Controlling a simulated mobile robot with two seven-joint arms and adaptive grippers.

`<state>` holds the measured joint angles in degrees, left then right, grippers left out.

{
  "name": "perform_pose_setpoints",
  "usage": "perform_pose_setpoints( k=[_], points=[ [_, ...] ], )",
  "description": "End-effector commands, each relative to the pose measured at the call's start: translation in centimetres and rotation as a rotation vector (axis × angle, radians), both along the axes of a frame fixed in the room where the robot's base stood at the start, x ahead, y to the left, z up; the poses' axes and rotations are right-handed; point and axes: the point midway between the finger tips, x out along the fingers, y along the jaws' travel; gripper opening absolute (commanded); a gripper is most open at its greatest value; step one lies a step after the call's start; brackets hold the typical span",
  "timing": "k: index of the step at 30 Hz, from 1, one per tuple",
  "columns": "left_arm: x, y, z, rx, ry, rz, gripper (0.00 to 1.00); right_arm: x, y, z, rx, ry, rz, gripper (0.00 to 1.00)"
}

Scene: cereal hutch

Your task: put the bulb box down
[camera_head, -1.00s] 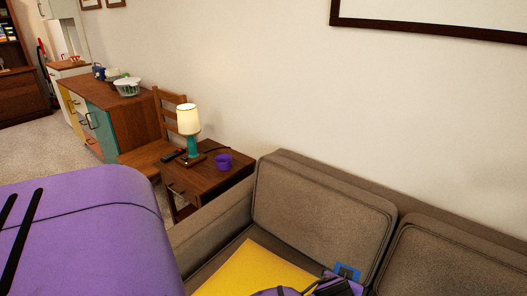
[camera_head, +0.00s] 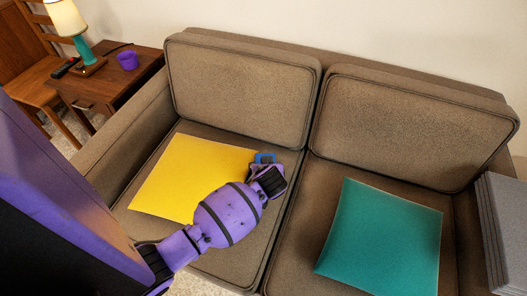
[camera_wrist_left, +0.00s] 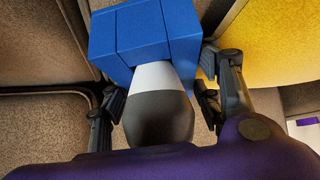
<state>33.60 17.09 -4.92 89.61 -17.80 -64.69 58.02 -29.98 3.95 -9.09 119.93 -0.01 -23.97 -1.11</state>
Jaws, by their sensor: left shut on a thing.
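The bulb box (camera_head: 264,158) is a small blue box, mostly hidden behind my left gripper (camera_head: 268,178) in the head view. It is over the back right part of the sofa's left seat, beside the yellow square. In the left wrist view the blue box (camera_wrist_left: 145,35) is at the far end of my left gripper (camera_wrist_left: 160,92), whose fingers are shut on it. A white band and a dark grey rounded part lie between the fingers; I cannot tell what that part is. I cannot tell whether the box touches the seat. My right gripper is not in view.
The brown sofa (camera_head: 245,85) has a yellow square (camera_head: 190,172) on its left seat and a teal cushion (camera_head: 380,235) on its right seat. A grey stack (camera_head: 497,225) stands at the right end. A side table (camera_head: 110,80) holds a lamp (camera_head: 75,25) and a purple cup (camera_head: 127,60).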

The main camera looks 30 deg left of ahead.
Motion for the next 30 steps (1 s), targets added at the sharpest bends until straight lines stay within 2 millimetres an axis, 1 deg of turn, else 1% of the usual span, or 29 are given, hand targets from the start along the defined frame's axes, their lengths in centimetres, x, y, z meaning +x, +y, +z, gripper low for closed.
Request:
perform_pose_setpoints(
  k=[5, 9, 11, 19, 23, 24, 25, 30],
  points=[
    [0.1, 0.0, -1.3, 0.001, -0.002, -0.001, 0.25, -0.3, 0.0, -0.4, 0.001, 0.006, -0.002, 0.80],
    [0.1, 0.0, -3.5, 0.002, 0.001, -0.002, 0.25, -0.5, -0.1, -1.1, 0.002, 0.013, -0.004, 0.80],
    [0.1, 0.0, -4.1, 0.000, -0.001, -0.001, 0.25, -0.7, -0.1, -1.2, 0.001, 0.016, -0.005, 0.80],
    [0.1, 0.0, -4.2, 0.000, -0.004, -0.002, 0.25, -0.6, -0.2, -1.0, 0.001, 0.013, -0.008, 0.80],
    [0.1, 0.0, -4.6, -0.001, -0.002, 0.000, 0.25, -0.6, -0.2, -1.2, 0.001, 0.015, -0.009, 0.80],
    [0.1, 0.0, -4.6, 0.000, -0.001, -0.001, 0.62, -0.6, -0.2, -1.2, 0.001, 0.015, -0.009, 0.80],
    [0.1, 0.0, -4.6, -0.001, -0.002, -0.001, 0.66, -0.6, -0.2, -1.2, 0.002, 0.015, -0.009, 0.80],
    [0.1, 0.0, -4.5, -0.001, -0.002, -0.001, 0.66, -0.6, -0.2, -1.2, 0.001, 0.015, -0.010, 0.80]
  ],
)
